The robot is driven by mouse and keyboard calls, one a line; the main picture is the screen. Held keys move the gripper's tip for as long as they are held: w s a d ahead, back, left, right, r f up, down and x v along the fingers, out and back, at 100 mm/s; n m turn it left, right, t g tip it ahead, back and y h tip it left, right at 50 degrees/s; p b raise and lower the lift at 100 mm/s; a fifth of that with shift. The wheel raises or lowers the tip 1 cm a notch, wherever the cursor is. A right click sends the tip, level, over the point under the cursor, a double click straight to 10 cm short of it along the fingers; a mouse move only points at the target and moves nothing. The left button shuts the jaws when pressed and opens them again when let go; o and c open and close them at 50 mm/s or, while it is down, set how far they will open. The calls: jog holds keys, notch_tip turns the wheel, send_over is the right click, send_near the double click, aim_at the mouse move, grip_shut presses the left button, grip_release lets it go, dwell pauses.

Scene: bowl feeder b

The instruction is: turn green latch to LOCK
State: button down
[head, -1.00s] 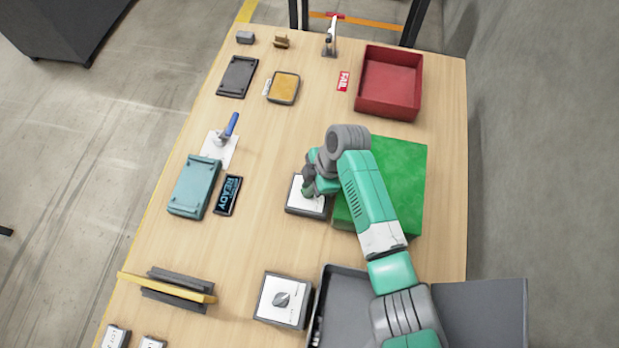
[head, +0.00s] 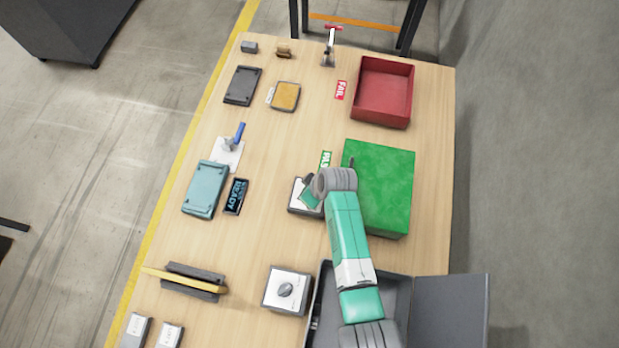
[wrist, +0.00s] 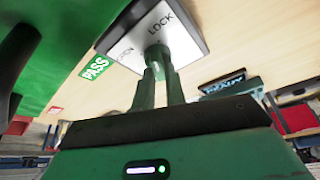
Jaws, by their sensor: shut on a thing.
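The latch unit is a white plate in a dark frame (head: 297,197), on the table left of the green tray. In the wrist view the plate (wrist: 183,38) carries the words OPEN and LOCK. My gripper (wrist: 158,58) stands over the middle of the plate with its two fingers shut on the green latch. The latch is mostly hidden between the fingers, so its exact angle cannot be told. The fingers stand between the OPEN and LOCK words in the wrist view. In the head view my wrist covers much of the plate and the fingertips.
The green tray (head: 386,185) is close on the right, with a PASS label (head: 325,160) beside it. A READY display (head: 236,196) and a teal box (head: 205,190) stand to the left. Another plate with a grey knob (head: 287,289) is nearer. A red tray (head: 408,95) is farther back.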

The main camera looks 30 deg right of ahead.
jog(key=shift+a+r+m+t+h+p, duration=0.1)
jog(key=shift+m+t+h+p, duration=0.4)
jog(key=shift+m, duration=1.2)
jog(key=shift+p, duration=0.4)
jog(key=c, duration=1.4)
grip_release()
jog(key=shift+c, duration=0.2)
jog(key=p+v, duration=0.3)
jog(key=v, duration=0.4)
jog(key=shift+r, duration=0.4)
jog(key=shift+a, duration=0.1)
